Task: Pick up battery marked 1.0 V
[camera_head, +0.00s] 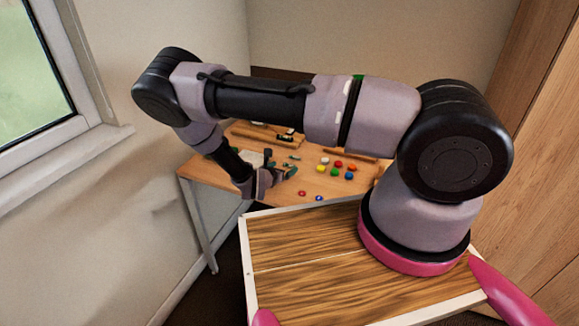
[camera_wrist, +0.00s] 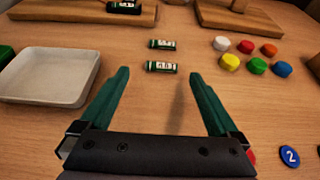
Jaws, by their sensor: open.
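Two small green batteries with white labels lie on the wooden table in the wrist view, a nearer battery (camera_wrist: 160,67) and a farther battery (camera_wrist: 162,44). The print on their labels is too small to read for sure. A third dark battery-like piece (camera_wrist: 124,6) sits on a wooden board at the top edge. My gripper (camera_wrist: 158,76) is open and empty, its green fingers pointing toward the two batteries. The nearer battery shows just beyond the fingertips, between them in the picture. In the head view my gripper (camera_head: 276,178) is over the table, near the batteries.
A pale tray (camera_wrist: 93,75) stands left of the gripper. Several coloured pieces, such as a yellow one (camera_wrist: 229,62), lie to the right. Wooden boards (camera_wrist: 60,11) line the back. Table between fingers and batteries is clear.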

